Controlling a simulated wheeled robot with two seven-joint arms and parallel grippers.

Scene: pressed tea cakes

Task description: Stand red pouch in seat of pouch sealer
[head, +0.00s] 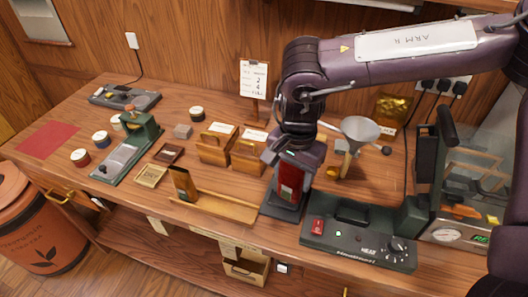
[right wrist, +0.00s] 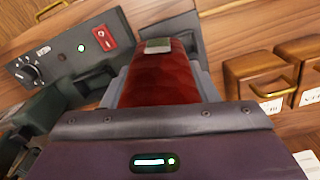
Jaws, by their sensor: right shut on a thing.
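The red pouch (head: 290,180) is held upright by my right gripper (head: 292,166), which is shut on it and points down. In the right wrist view the red pouch (right wrist: 165,78) lies between the grey fingers, with a pale patch at its far end. The pouch sealer (head: 360,236) is a dark green machine with a red switch and a knob at the front right. A dark grey seat (head: 278,212) is at its left, under the pouch; it also shows in the right wrist view (right wrist: 184,25). I cannot tell whether the pouch touches it. My left gripper is not in view.
A funnel on a stand (head: 358,135) is just behind the sealer. A wooden tray (head: 225,206) lies close on the left, with wooden boxes (head: 214,145) behind it. A glass-fronted machine (head: 465,190) stands at the right. The table's front edge is near.

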